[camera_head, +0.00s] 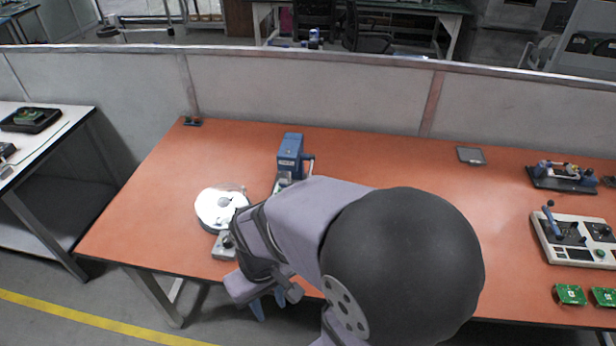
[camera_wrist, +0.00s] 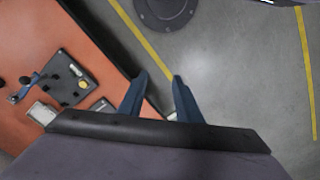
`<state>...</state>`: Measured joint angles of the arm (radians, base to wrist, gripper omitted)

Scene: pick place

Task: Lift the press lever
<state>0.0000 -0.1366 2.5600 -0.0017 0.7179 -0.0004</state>
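A blue press (camera_head: 290,152) stands upright on the orange table, left of centre in the head view. A short lever (camera_head: 308,160) sticks out at its right side; my arm hides part of its base. My gripper (camera_head: 268,304) hangs past the table's front edge, in front of and below the press and apart from it. In the wrist view its two blue fingers (camera_wrist: 160,76) are spread with bare floor between them, open and empty. A dark device with a bluish lever (camera_wrist: 42,79) lies left of the fingers there; I cannot tell whether it is the press.
A white round disc (camera_head: 213,208) sits left of the press. A control panel with a blue lever (camera_head: 552,221), green circuit boards (camera_head: 569,295) and a fixture (camera_head: 562,176) are at the right. A low partition (camera_head: 310,95) runs behind the table. The table's middle back is clear.

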